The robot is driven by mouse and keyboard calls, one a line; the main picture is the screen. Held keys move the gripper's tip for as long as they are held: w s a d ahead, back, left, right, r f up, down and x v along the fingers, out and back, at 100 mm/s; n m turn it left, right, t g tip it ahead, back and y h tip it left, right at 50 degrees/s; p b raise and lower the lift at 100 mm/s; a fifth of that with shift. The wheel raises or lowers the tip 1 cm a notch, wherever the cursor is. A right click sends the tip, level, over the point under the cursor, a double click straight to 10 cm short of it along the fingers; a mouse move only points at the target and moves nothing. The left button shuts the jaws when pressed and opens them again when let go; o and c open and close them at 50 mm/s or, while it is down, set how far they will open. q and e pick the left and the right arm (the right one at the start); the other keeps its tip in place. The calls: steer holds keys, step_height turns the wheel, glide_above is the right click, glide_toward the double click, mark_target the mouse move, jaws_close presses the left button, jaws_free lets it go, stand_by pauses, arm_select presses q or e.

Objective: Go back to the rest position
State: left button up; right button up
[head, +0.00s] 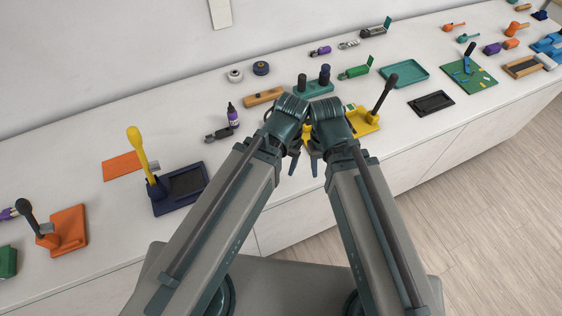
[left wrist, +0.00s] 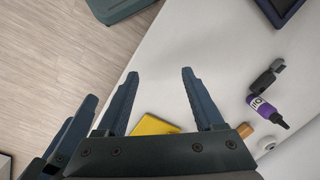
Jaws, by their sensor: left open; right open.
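My two arms reach forward, and their wrists meet side by side in the middle of the head view. My right gripper (head: 304,163) points down with its fingers apart and nothing between them. My left gripper (left wrist: 158,88) shows in the left wrist view with two dark fingers spread wide and empty. In the head view it is mostly hidden by the wrists. Fingers of my right gripper also show at the left of the left wrist view (left wrist: 65,138), close beside the left one.
A long white counter (head: 405,135) runs along the wall. Near my wrists are a yellow lever device (head: 365,122), a purple bottle (head: 232,115) and a wooden block (head: 263,97). A navy device with a yellow lever (head: 183,186) stands left. Floor (head: 495,190) is clear at right.

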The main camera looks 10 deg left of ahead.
arm_select(q)
step_height(320, 180, down, 8)
steer(key=b, duration=0.8)
steer(key=shift+r, duration=0.2)
